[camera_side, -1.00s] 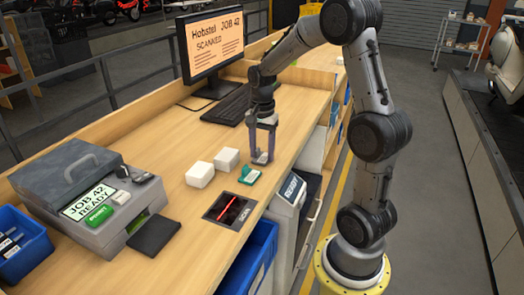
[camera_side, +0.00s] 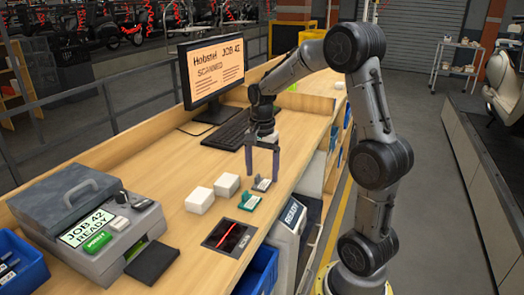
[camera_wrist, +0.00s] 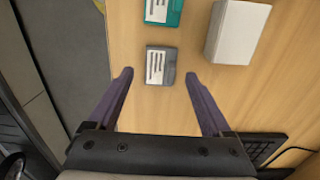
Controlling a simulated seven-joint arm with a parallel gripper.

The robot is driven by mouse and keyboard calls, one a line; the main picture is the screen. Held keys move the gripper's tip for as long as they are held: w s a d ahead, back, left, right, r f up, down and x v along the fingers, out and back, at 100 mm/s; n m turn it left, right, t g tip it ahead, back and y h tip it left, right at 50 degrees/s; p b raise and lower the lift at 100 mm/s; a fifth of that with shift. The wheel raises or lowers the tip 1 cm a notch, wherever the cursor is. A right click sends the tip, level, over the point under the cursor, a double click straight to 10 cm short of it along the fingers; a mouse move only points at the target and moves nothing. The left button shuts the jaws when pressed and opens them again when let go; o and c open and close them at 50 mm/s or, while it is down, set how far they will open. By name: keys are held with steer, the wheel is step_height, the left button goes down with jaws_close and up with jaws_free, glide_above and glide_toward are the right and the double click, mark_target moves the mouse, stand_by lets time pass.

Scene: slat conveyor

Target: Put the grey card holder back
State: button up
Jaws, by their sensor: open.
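The grey card holder (camera_side: 262,184), with a white card in it, rests on the wooden counter just beyond the teal card holder (camera_side: 249,202). In the wrist view the grey card holder (camera_wrist: 160,66) lies just ahead of the gap between my fingertips, apart from both. The teal one (camera_wrist: 163,11) is partly cut off at the top edge. My gripper (camera_side: 262,170) points down over the grey holder with its fingers apart. It also shows open and empty in the wrist view (camera_wrist: 159,75).
Two white boxes (camera_side: 199,200) (camera_side: 227,184) stand left of the holders. A scanner plate with a red line (camera_side: 228,236) is set in the counter nearer the camera. A grey card machine (camera_side: 95,225), keyboard (camera_side: 228,135) and monitor (camera_side: 213,75) also stand there. The counter's edge is close on the right.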

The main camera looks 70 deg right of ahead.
mark_target(262, 184)
step_height(262, 184, up, 10)
steer(key=s+a+f+n+t, duration=0.1)
steer(key=s+a+n+t, duration=0.4)
steer(key=s+a+n, duration=0.9)
steer(key=a+n, duration=0.4)
steer(key=shift+a+f+t, duration=0.2)
steer(key=shift+f+t, duration=0.1)
steer(key=shift+s, duration=0.1)
stand_by(1.0)
